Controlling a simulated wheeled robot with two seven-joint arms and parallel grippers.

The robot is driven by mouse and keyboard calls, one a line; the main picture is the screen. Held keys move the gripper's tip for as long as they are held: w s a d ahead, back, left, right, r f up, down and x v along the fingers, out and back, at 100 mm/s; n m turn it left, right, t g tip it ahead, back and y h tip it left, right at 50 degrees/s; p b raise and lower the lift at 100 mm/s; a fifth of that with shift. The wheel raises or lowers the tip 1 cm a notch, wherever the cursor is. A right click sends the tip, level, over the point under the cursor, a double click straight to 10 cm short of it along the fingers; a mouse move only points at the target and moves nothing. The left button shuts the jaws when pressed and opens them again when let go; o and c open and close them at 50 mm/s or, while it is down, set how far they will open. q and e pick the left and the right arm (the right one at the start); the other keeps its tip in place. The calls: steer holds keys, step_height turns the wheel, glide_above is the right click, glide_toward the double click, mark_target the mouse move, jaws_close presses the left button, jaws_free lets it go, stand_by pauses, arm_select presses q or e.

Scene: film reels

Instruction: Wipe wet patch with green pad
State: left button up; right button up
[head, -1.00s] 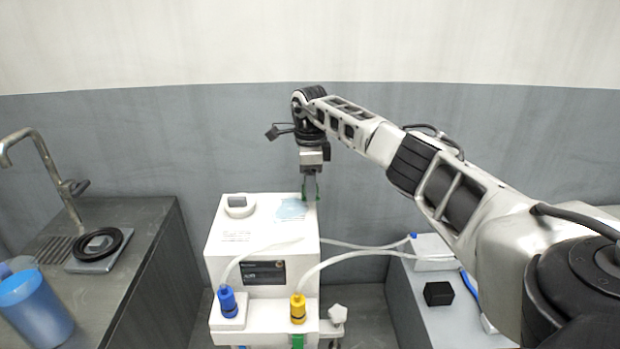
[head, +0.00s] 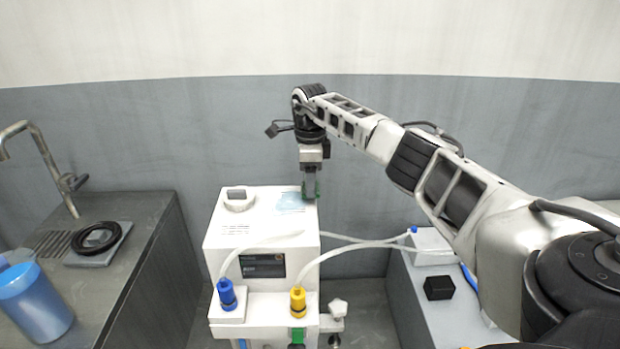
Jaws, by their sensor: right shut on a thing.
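The white machine (head: 222,225) stands in the middle of the head view. The wet patch (head: 290,203) is a pale blue, roughly square area on its top, toward the right. My right gripper (head: 310,188) points down over the right edge of the top and is shut on the green pad (head: 317,189). Only thin green edges of the pad show beside the fingers. The pad is at the right side of the patch; I cannot tell whether it touches the surface. My left gripper is not in view.
A grey knob (head: 238,198) stands on the machine's top, left of the patch. Pale hoses run from the blue (head: 227,295) and yellow (head: 298,302) fittings in front. A sink counter (head: 140,215) with a blue cup (head: 35,300) is left; a black block (head: 438,288) lies right.

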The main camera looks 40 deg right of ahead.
steer(key=shift+f+b, duration=0.4)
steer(key=shift+f, duration=0.4)
steer(key=shift+w+a, duration=0.1)
